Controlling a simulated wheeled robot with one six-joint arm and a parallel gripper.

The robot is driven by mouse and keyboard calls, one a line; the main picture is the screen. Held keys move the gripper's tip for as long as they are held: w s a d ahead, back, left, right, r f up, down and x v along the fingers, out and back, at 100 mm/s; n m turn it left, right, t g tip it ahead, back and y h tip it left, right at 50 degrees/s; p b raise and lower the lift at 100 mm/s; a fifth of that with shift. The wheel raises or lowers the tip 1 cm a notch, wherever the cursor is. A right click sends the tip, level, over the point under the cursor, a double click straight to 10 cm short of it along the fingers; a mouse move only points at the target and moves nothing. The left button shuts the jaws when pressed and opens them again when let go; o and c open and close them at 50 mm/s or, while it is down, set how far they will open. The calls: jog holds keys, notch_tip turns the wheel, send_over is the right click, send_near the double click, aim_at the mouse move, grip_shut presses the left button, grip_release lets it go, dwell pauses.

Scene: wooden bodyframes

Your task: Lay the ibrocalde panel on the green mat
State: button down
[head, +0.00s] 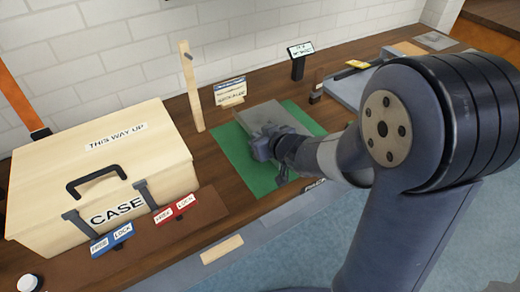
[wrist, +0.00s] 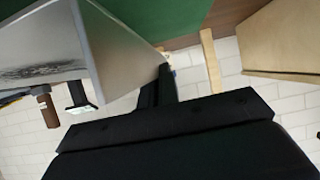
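A grey panel (head: 262,115) is over the back part of the green mat (head: 236,160) in the head view. I cannot read a name on it. My gripper (head: 272,146) is at the panel's near edge, above the mat. In the wrist view the panel (wrist: 50,35) fills the upper left, with a dark patterned patch on its face, and the mat (wrist: 145,12) shows beyond it. My dark gripper fingers (wrist: 158,84) meet the panel's edge and appear shut on it. Whether the panel touches the mat is unclear.
A large wooden case (head: 100,170) stands left of the mat, with blue (head: 112,241) and red (head: 176,208) lock labels. An upright wooden post (head: 192,85) and a small labelled stand (head: 230,92) are behind the mat. A small dark sign (head: 299,60) stands farther back.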

jog(key=shift+f+b, duration=0.8)
jog(key=shift+f, duration=1)
jog(key=shift+f, duration=0.15)
jog(key=c, duration=1.7)
grip_release()
jog(key=shift+s+d+r, duration=0.15)
jog(key=shift+r, duration=0.15)
jog(key=p+v, duration=0.3)
jog(key=v, duration=0.7)
jog(key=shift+r, duration=0.15)
jog(key=shift+s+d+r+p, duration=0.15)
jog(key=shift+s+d+p, duration=0.25)
jog(key=shift+s, duration=0.25)
